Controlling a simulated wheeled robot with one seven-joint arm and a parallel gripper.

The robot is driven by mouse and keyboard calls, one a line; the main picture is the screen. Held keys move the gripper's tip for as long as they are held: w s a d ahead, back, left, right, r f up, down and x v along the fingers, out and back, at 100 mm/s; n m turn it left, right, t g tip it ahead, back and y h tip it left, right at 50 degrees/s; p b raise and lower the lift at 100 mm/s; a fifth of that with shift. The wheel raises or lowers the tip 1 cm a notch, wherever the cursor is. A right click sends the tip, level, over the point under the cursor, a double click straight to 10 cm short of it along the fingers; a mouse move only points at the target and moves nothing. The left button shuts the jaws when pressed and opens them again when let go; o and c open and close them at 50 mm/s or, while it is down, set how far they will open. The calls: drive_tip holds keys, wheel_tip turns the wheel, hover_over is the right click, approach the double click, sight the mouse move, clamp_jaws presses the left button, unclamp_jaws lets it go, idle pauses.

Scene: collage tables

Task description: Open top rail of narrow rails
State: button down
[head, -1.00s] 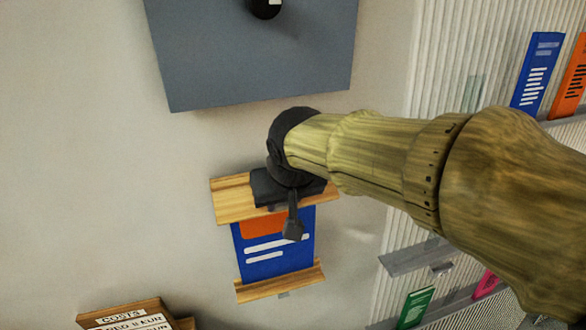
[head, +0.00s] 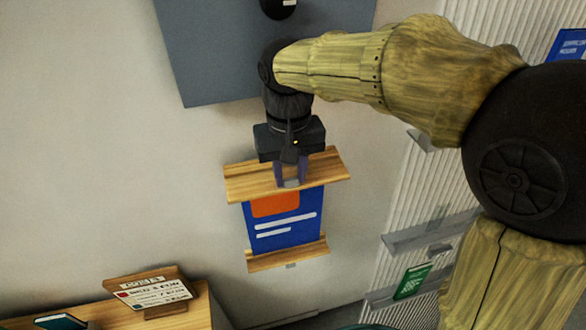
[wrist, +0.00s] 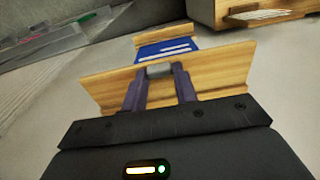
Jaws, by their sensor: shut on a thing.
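The narrow rails hold a blue poster (head: 283,236) with an orange block and white lines on the wall. The wooden top rail (head: 325,168) runs along its upper edge and the wooden bottom rail (head: 288,257) along its lower edge. My gripper (head: 291,181) comes down from above and is shut on a small grey clip at the middle of the top rail. In the wrist view my gripper's fingers (wrist: 160,82) close on the grey clip (wrist: 160,71), with the top rail (wrist: 220,68) spreading to both sides. The blue poster (wrist: 165,50) shows beyond it.
A large grey panel (head: 220,60) hangs above the rails. A wooden sign stand (head: 155,292) is on a wooden surface at lower left. Grey shelves (head: 430,232) with a green booklet (head: 411,282) are on the ribbed wall at right.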

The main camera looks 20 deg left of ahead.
drive_tip(key=c, duration=1.1)
unclamp_jaws()
drive_tip(key=shift+f, duration=0.1)
